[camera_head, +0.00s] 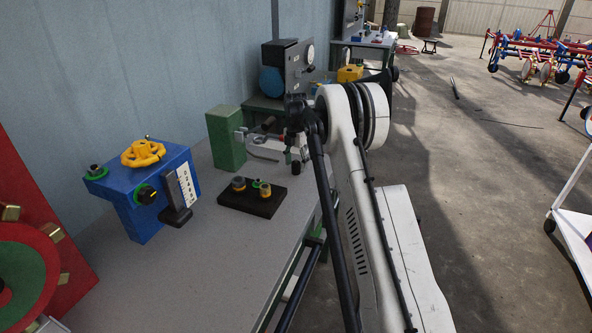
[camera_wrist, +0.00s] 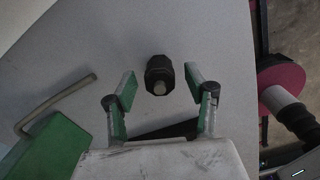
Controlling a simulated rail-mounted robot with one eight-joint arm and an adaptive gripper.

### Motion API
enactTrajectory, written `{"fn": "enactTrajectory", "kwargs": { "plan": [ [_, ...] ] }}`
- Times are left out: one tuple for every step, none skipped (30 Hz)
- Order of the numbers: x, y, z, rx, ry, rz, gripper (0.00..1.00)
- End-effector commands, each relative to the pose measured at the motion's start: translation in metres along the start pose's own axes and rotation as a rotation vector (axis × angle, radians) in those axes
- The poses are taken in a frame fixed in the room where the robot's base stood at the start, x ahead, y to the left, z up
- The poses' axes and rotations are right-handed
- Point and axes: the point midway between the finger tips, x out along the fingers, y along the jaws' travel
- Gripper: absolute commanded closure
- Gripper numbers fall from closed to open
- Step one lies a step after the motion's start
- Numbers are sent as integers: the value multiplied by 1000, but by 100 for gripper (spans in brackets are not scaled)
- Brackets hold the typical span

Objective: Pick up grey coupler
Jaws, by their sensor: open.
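A dark grey, ridged coupler (camera_wrist: 159,66) with a lighter stub at its near end is on the grey table in the wrist view. In the head view a small dark piece (camera_head: 296,168) below my gripper looks like the same coupler. My gripper (camera_wrist: 160,82) is open, with one green finger to each side of the coupler and a gap on both sides. The fingers appear apart from it, and the height between them and the coupler is hard to tell. In the head view my gripper (camera_head: 297,150) is partly hidden by my arm.
A green block (camera_head: 226,140) with a bent metal rod (camera_wrist: 57,104) stands left of my gripper. A black plate (camera_head: 252,203) with several fittings lies nearer. A blue box (camera_head: 150,195) with a yellow handwheel stands farther left. Bare table (camera_head: 190,270) lies in front.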

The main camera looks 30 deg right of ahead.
Motion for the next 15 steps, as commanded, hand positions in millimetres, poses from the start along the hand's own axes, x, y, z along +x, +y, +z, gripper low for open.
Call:
{"fn": "enactTrajectory", "kwargs": {
  "plan": [
    [5, 0, 0, 0, 0, 0, 51],
    [6, 0, 0, 0, 0, 0, 51],
    [7, 0, 0, 0, 0, 0, 51],
    [7, 0, 0, 0, 0, 0, 51],
    [7, 0, 0, 0, 0, 0, 51],
    [6, 0, 0, 0, 0, 0, 51],
    [6, 0, 0, 0, 0, 0, 51],
    [6, 0, 0, 0, 0, 0, 51],
    [6, 0, 0, 0, 0, 0, 55],
    [6, 0, 0, 0, 0, 0, 59],
    [6, 0, 0, 0, 0, 0, 63],
    [6, 0, 0, 0, 0, 0, 68],
    [6, 0, 0, 0, 0, 0, 72],
    [6, 0, 0, 0, 0, 0, 76],
    [6, 0, 0, 0, 0, 0, 81]
  ]
}}
